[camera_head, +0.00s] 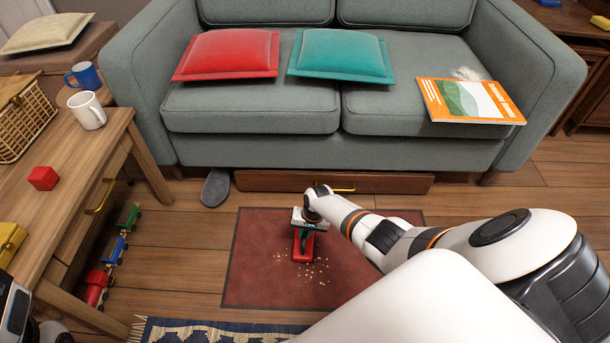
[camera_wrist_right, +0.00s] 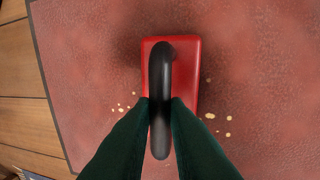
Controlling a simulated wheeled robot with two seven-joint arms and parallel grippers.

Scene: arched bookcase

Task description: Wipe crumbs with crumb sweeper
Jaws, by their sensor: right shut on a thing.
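The crumb sweeper is a red block with a black handle; its red body (camera_head: 303,250) is on or just above the dark red mat (camera_head: 250,270) in the head view. In the right wrist view the sweeper (camera_wrist_right: 190,75) shows below the jaws. My right gripper (camera_head: 308,225) is shut on its black handle; the fingers (camera_wrist_right: 160,110) press on it from both sides. Pale crumbs (camera_head: 320,268) lie on the mat around and in front of the sweeper. In the right wrist view crumbs (camera_wrist_right: 210,115) show on both sides of it. My left gripper is not clearly visible.
A grey sofa (camera_head: 250,105) stands behind the mat, with a wooden drawer (camera_head: 280,181) beneath it. A grey slipper (camera_head: 215,187) lies left of the mat. A wooden table (camera_head: 60,215) and a toy train (camera_head: 112,250) are at left. A blue patterned rug (camera_head: 200,332) lies in front.

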